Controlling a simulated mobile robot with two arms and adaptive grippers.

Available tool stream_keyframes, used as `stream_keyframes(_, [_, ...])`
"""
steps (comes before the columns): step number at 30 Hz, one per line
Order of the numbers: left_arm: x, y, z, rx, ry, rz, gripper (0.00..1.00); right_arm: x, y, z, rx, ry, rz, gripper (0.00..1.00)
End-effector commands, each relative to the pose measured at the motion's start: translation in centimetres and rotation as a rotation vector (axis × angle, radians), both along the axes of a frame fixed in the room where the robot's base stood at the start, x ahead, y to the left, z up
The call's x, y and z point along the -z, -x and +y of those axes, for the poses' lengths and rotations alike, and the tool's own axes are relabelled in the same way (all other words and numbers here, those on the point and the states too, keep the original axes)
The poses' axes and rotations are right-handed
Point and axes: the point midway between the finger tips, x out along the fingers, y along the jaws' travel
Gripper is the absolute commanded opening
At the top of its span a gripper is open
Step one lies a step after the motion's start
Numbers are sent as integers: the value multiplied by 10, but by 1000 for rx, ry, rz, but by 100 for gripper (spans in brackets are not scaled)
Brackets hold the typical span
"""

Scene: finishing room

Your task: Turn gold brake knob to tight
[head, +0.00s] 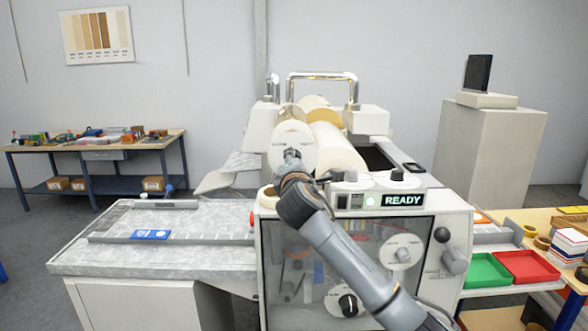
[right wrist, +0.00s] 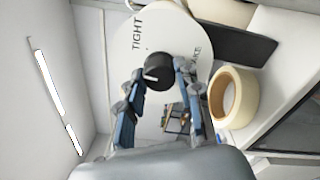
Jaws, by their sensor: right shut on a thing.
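In the right wrist view a round black knob (right wrist: 160,66) with a white pointer mark sits in the middle of a white disc (right wrist: 185,30). "TIGHT" is printed on the disc's left side, and a partly hidden word on its right. The pointer mark faces down and slightly left in that view, off the TIGHT word. My right gripper (right wrist: 159,77) is shut on the black knob, with one blue-grey finger on each side. In the head view my right gripper (head: 292,156) is at the white disc (head: 293,134) on the roll's end and hides the knob. My left gripper is not in view.
A cream roll (head: 338,150) lies beside the disc. The machine's front panel has a READY display (head: 403,200), more dials and a black lever knob (head: 441,235). A tape-like ring (right wrist: 234,97) is close to the gripper. Green (head: 487,269) and red (head: 527,266) trays stand right.

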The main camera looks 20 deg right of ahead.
Motion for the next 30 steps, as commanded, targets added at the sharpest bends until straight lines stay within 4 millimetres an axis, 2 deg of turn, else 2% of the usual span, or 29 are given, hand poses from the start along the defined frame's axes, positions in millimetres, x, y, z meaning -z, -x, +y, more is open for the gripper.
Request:
stream_keyframes(1, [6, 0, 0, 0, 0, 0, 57, 4, 0, 1, -1, -48, -12, 3])
stream_keyframes(15, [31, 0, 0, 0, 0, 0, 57, 4, 0, 1, 0, -444, -125, 3])
stream_keyframes(30, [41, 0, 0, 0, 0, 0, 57, 3, -1, 1, 1, -647, -182, 3])
